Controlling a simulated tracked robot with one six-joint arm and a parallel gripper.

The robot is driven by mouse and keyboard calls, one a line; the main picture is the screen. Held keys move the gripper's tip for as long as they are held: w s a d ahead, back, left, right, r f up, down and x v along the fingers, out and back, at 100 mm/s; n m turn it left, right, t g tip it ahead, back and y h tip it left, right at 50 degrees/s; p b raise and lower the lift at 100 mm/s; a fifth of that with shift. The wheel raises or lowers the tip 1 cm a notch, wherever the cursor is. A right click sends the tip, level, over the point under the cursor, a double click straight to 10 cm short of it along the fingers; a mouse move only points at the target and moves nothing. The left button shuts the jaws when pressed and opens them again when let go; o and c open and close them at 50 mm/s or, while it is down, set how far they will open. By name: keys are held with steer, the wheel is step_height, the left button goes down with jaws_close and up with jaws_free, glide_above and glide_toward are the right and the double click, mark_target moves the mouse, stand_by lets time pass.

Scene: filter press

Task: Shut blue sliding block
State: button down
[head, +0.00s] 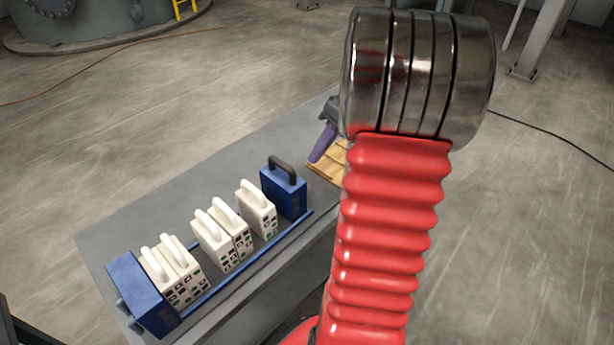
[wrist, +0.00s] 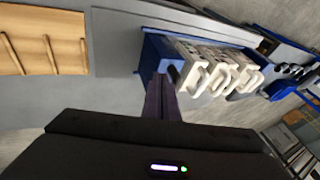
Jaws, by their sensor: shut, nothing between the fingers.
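The blue sliding block (head: 285,192), with a black handle on top, stands at the right end of the press. White plates (head: 222,240) with handles stand upright in small groups between it and the blue end block (head: 140,295) at the left, with gaps between groups. My gripper (head: 322,148) is shut and empty, its purple fingers beyond the sliding block, up and to the right in the head view, partly hidden by my red arm. In the wrist view, the fingers (wrist: 159,85) point toward a blue block (wrist: 158,55) beside the white plates; whether they touch it is unclear.
Blue rails (head: 250,262) run along the press on a grey table (head: 200,180). A wooden slatted rack (head: 325,162) lies at the table's right, near the gripper; it also shows in the wrist view (wrist: 45,45). The table behind the press is clear.

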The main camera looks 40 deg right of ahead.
steer(key=s+d+f+t+y, duration=0.1)
steer(key=s+d+f, duration=0.2)
steer(key=d, duration=0.5)
steer(key=shift+d+f, duration=0.15)
steer(key=shift+f, duration=0.15)
steer(key=shift+f, duration=0.1)
steer(key=x, duration=1)
steer(key=shift+w, duration=0.1)
steer(key=shift+a, duration=2)
